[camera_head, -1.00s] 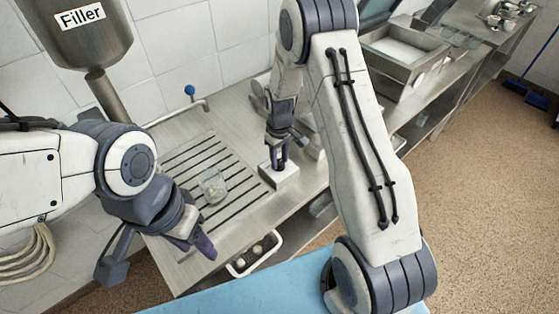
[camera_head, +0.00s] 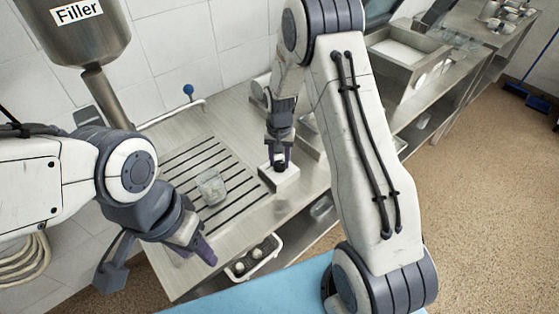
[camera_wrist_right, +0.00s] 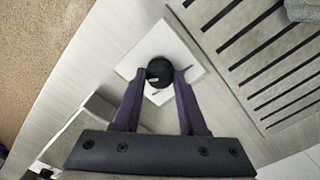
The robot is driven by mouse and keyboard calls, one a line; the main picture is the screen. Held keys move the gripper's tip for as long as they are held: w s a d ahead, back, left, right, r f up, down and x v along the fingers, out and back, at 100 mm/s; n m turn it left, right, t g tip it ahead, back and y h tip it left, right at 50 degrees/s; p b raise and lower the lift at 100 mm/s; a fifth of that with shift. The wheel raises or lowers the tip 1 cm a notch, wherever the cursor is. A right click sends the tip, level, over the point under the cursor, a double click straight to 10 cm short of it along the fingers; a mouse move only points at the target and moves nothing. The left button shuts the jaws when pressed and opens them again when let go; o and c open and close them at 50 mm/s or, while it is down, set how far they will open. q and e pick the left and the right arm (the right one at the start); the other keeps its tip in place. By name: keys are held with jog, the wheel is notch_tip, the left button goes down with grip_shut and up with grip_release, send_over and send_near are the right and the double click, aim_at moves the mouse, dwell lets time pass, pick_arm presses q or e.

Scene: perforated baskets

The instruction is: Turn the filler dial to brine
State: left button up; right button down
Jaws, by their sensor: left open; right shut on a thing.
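The filler dial is a black round knob (camera_wrist_right: 160,72) on a white square base (camera_wrist_right: 178,46), seen in the right wrist view with a pale pointer mark on it. In the head view the white base (camera_head: 288,178) sits on the steel counter right of the slotted drain. My right gripper (camera_wrist_right: 160,76) is shut on the knob from above, one finger on each side. It also shows in the head view (camera_head: 279,164). My left gripper (camera_head: 197,252) is open and empty over the counter's front left edge. The filler (camera_head: 82,30), a steel hopper with a label, hangs at the upper left. Dial markings are not readable.
A clear container (camera_head: 212,188) stands on the slotted drain (camera_head: 200,165). A blue-knobbed tap (camera_head: 188,92) is at the wall. A steel basin (camera_head: 405,52) lies further right.

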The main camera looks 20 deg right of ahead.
aim_at(280, 163)
jog(key=shift+w+m, duration=0.1)
jog(key=shift+m, duration=0.6)
jog(key=shift+r, duration=0.1)
jog(key=shift+c, duration=2.2)
grip_release()
notch_tip(280, 163, up, 10)
jog(key=b, duration=0.2)
jog(key=shift+r, duration=0.2)
